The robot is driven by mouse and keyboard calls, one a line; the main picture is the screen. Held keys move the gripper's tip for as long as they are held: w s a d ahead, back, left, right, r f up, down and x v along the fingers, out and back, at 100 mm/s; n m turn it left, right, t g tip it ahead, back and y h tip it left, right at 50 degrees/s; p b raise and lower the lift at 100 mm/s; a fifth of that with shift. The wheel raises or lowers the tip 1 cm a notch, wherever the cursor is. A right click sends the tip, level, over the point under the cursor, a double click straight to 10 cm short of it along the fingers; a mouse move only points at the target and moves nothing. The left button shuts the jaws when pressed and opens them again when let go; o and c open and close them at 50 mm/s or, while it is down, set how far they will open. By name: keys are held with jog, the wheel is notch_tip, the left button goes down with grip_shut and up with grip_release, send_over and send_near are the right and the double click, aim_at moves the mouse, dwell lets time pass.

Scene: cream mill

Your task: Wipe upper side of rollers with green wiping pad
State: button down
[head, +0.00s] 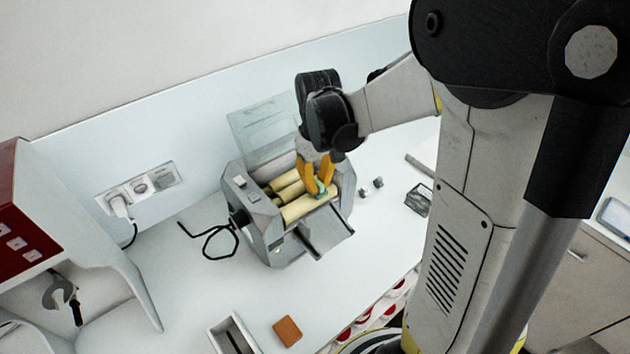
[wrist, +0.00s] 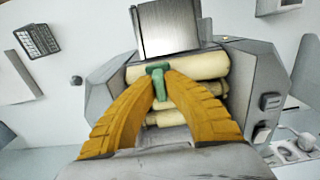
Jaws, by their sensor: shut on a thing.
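The grey cream mill (head: 262,225) stands on the white counter with its clear cover (head: 262,130) raised at the back. Several cream-coloured rollers (head: 304,207) lie side by side in its open top; they also show in the wrist view (wrist: 205,66). My gripper (head: 319,186) reaches down into the mill from above. Its yellow fingers (wrist: 160,85) are shut on the green wiping pad (wrist: 159,80). The pad is at the front roller, near its middle in the wrist view. Whether it presses on the roller is hard to tell. My fingers hide part of the rollers behind.
A metal chute (head: 327,235) juts from the mill's front. A black cable (head: 212,240) lies to its left, below a wall socket (head: 138,188). An orange-brown block (head: 287,330) and a narrow tray (head: 232,336) lie near the counter's front.

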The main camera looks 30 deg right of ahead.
notch_tip(320, 180, up, 8)
jog(key=p, duration=0.5)
jog(key=shift+r+p, duration=0.1)
jog(key=shift+p, duration=0.3)
jog(key=shift+s, duration=0.1)
